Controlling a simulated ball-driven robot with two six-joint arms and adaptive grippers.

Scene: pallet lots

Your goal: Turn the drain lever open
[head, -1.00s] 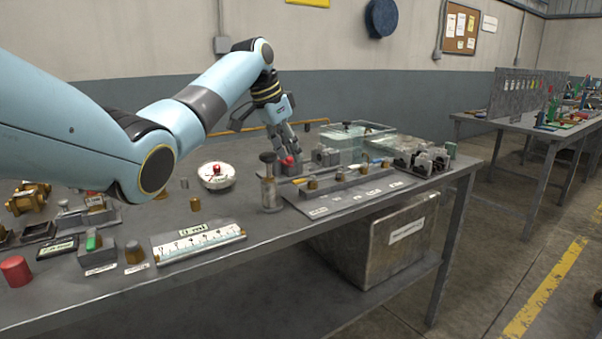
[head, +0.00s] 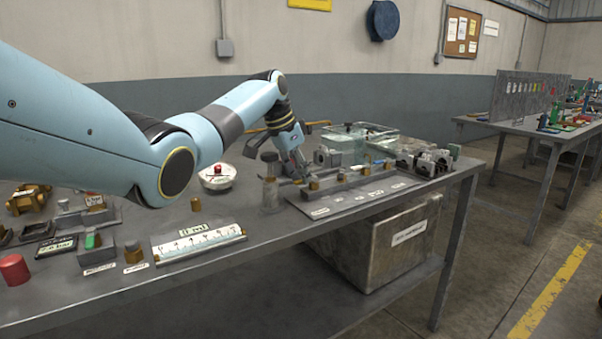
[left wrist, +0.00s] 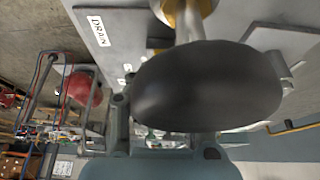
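My left gripper (head: 295,168) reaches down at the back left end of the grey valve plate (head: 325,208), behind the glass plunger bottle (head: 270,192). The red-knobbed lever there is covered by the gripper in the head view. My right gripper is out of view.
Brass knobs (head: 314,185) stand along the plate's bar. Glass tanks (head: 345,138) and grey fittings (head: 427,160) stand behind and to the right. A white dial (head: 217,178) and a ruler gauge (head: 198,243) lie left. A metal bin (head: 390,240) sits below the bench.

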